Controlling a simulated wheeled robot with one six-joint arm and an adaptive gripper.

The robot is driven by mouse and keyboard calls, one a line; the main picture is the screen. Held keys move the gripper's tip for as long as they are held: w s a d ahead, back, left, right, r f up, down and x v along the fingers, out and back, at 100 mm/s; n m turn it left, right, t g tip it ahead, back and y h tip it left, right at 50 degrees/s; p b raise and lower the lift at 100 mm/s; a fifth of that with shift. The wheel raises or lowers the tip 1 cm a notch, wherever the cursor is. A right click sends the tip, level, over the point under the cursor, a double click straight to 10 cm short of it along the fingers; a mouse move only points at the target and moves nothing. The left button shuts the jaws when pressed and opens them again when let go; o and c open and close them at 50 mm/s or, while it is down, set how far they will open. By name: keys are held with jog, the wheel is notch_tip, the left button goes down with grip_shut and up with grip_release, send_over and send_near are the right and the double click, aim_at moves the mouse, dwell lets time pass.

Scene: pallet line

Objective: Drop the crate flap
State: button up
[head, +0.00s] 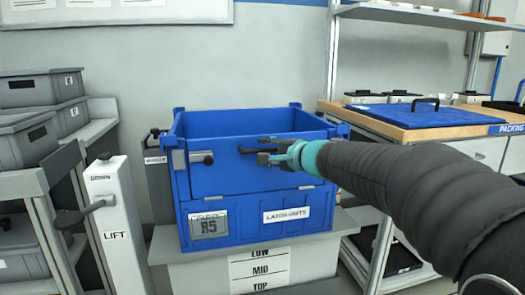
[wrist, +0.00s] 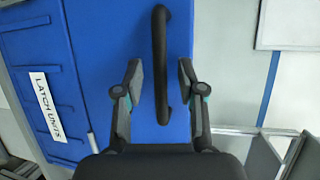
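The blue crate (head: 262,225) stands on a grey stand, with a "LATCH UNITS" label on its front. Its flap (head: 228,178) is the upper front panel and is upright, closed against the crate. A latch with a black knob (head: 203,158) sits at the flap's left side; any latch on the right is hidden by my arm. The flap's black bar handle (wrist: 160,35) runs between my fingers in the wrist view. My gripper (head: 268,150) is in front of the flap, open, with one finger on each side of the handle and gaps visible.
The grey stand (head: 261,267) carries LOW, MID and TOP marks. A white post marked LIFT (head: 115,235) with a lever (head: 82,212) stands to its left, beside a rack of grey bins (head: 40,90). A packing bench (head: 450,130) with a blue lid (head: 420,113) is at right.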

jog(key=shift+w+a+f, duration=0.15)
jog(key=shift+w+a, duration=0.3)
jog(key=shift+w, duration=0.1)
grip_shut()
